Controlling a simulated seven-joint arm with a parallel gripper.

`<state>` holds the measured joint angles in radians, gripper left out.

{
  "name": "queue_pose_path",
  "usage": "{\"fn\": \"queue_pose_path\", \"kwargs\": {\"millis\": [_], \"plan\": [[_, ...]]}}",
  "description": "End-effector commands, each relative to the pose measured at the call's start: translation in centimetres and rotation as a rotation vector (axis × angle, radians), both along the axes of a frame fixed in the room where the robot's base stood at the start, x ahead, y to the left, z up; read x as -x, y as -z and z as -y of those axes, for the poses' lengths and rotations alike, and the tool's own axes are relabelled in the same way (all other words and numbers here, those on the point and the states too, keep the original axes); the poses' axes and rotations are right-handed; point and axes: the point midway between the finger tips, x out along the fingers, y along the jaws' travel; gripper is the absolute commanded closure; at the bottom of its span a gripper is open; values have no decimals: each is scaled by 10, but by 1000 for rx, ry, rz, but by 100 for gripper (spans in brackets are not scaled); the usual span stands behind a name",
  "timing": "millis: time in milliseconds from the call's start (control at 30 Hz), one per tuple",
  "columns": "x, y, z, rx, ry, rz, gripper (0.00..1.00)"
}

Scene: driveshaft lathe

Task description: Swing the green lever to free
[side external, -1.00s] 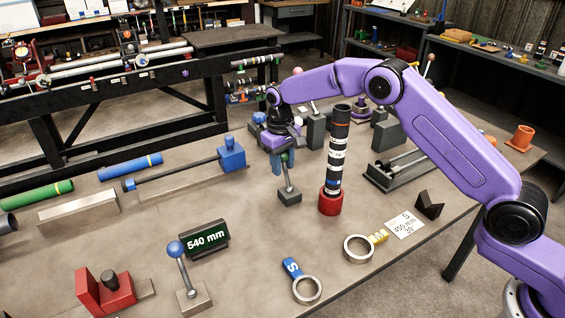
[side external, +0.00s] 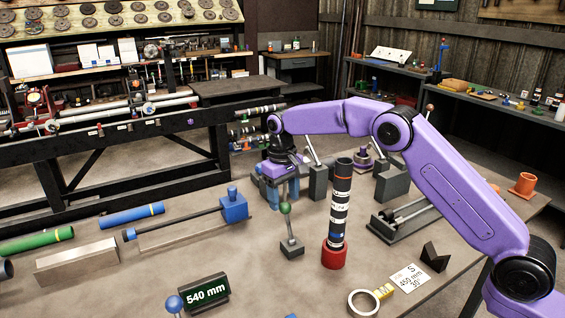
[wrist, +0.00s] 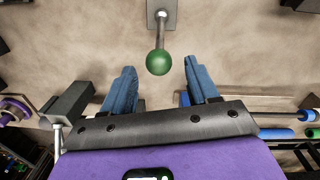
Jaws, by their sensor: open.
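The green lever has a green ball knob (side external: 285,208) on a thin metal rod rising from a small grey block (side external: 291,249). In the side view it stands nearly upright, leaning slightly left. My gripper (side external: 280,194) is open, its blue fingers just above and behind the knob in that view. In the wrist view the green knob (wrist: 159,62) lies between and slightly beyond the two fingertips of my gripper (wrist: 158,73), apart from both. The rod runs from the knob to its block at the top of that view. The gripper holds nothing.
A black-and-white banded shaft (side external: 340,203) stands in a red base (side external: 334,255) right of the lever. A blue-ended fixture (side external: 234,205) lies left. Grey blocks (side external: 318,183) stand behind the shaft. A 540 mm sign (side external: 205,293) is in front; the table between is clear.

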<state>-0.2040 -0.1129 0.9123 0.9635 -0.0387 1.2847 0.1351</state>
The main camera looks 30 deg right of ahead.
Motion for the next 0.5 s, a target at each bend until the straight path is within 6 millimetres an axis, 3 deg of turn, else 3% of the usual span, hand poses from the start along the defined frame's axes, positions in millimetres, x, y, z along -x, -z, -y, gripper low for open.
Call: {"fn": "queue_pose_path", "kwargs": {"millis": [233,500], "plan": [[-1,-54,-2,-2,1,5,41],[-1,-91,-4,-1,-1,1,41]]}}
